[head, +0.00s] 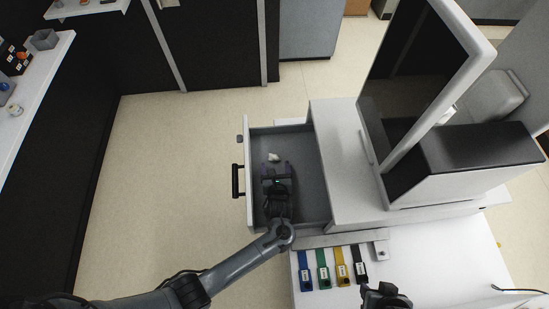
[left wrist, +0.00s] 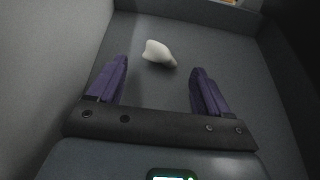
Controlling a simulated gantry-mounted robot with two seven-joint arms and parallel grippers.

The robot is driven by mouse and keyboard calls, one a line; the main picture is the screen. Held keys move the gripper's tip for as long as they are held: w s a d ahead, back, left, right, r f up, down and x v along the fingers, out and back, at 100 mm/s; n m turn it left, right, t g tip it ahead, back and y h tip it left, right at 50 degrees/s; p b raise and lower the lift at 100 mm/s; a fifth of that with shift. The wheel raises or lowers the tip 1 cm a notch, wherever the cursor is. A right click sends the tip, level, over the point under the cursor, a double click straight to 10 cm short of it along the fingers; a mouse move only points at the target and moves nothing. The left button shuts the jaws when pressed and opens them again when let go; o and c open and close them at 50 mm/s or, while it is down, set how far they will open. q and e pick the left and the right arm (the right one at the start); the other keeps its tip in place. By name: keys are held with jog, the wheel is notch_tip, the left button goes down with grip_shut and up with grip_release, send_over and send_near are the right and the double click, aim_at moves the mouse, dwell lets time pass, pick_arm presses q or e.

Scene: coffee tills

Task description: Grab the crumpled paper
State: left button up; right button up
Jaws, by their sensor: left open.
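The crumpled paper (head: 274,157) is a small white lump on the grey floor of the open drawer (head: 308,180). It also shows in the left wrist view (left wrist: 158,52), a little beyond the fingertips and between their lines. My left gripper (head: 275,168) is inside the drawer, open and empty, with its purple fingers (left wrist: 158,72) apart on either side and pointing toward the paper. They do not appear to touch it. My right gripper (head: 385,293) shows only in part at the bottom of the head view, and its fingers cannot be made out clearly.
The drawer's walls stand close around my left gripper; its black handle (head: 236,181) faces left. A till with a large screen (head: 416,80) stands on the white counter to the right. Blue, green, yellow and black tagged strips (head: 323,269) lie in front. The floor at left is clear.

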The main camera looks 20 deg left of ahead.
aim_at(274, 158)
pick_arm(q)
jog(key=shift+x, duration=1.5)
jog(key=c, duration=1.1)
